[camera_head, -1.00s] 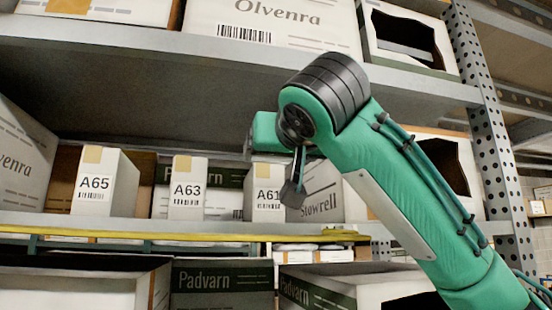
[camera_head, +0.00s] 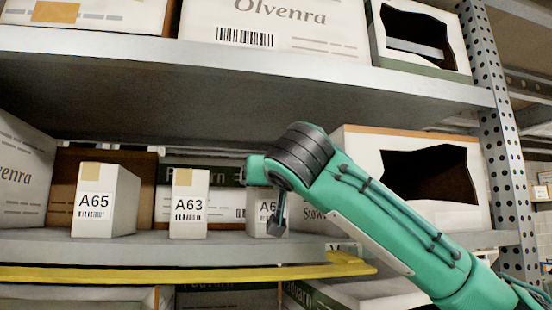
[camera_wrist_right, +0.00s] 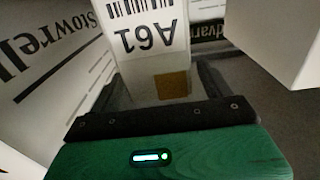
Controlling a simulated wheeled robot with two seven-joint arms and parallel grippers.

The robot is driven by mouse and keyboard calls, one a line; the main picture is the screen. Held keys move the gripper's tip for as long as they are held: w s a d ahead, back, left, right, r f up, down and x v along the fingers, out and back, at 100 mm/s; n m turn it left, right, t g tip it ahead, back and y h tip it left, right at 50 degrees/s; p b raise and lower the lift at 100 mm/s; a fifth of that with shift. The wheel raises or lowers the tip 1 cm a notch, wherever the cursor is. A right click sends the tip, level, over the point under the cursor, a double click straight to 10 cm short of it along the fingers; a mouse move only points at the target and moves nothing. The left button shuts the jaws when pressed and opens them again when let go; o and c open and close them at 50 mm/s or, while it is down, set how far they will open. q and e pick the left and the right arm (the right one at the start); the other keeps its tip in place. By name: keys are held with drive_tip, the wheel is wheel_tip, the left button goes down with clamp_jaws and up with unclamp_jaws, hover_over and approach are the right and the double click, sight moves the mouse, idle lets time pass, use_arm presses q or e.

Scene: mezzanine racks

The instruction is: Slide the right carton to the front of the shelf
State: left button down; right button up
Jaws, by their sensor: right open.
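The right carton, a slim white box labelled A61 (camera_head: 257,223), stands upright on the middle shelf, right of the A63 carton (camera_head: 188,205) and the A65 carton (camera_head: 104,202). My right gripper (camera_head: 276,212) is in front of it and hides part of its face and label. In the right wrist view the A61 carton (camera_wrist_right: 150,40) appears upside down, with a tan tape patch towards the gripper. The open right gripper (camera_wrist_right: 158,88) has one dark finger on each side of the carton. Contact cannot be told. My left gripper is not in view.
A white Stowrell box (camera_wrist_right: 45,50) stands close beside the A61 carton. A torn-open box (camera_head: 360,160) is farther right, near the perforated upright (camera_head: 505,160). The upper shelf (camera_head: 240,75) hangs above, and a yellow strip (camera_head: 150,273) runs below the shelf edge.

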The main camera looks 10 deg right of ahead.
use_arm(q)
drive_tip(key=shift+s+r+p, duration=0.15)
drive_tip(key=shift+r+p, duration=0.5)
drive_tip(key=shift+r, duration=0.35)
use_arm(e)
drive_tip(key=shift+w, duration=1.45)
drive_tip(key=shift+c, duration=0.2)
